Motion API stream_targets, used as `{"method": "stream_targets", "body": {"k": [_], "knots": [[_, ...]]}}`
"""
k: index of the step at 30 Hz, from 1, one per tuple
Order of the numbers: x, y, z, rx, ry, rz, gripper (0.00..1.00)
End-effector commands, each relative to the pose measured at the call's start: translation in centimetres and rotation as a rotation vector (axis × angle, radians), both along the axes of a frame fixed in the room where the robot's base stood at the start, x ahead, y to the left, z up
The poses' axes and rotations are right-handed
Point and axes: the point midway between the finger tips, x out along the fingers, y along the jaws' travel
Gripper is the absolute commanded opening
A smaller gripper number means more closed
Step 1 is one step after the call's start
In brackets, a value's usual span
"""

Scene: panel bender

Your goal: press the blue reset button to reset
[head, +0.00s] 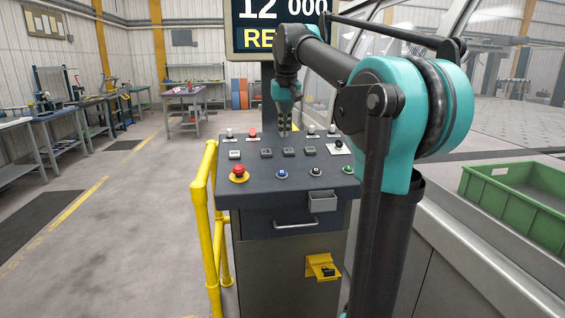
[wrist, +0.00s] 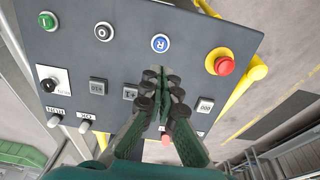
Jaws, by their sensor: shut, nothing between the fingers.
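The blue reset button (head: 281,174), a blue disc in a pale ring, sits in the front row of the dark control panel (head: 262,190). In the wrist view the blue button (wrist: 160,43), marked R, shows fully, just beyond my fingertips. My gripper (head: 285,132) hangs pointing down over the rear half of the panel, behind the blue button in the head view. In the wrist view my gripper's fingers (wrist: 162,76) are together with nothing between them. The tips appear apart from the button; their exact height above the panel is unclear.
A red emergency stop (head: 239,173) on yellow is left of the blue button; a white-ringed button (wrist: 104,31) and green button (wrist: 47,21) are on its other side. Grey keys (head: 266,153) and switches stand behind. A yellow rail (head: 203,200) borders the panel's left. A display (head: 281,25) rises behind.

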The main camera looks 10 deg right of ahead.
Motion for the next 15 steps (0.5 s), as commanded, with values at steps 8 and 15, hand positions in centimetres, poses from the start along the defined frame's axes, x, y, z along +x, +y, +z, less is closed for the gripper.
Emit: {"method": "stream_targets", "body": {"k": [8, 15], "knots": [[0.6, 0.0, -2.8, 0.000, 0.000, 0.000, 0.00], [1.7, 0.0, -7.4, 0.000, 0.000, 0.000, 0.00]]}}
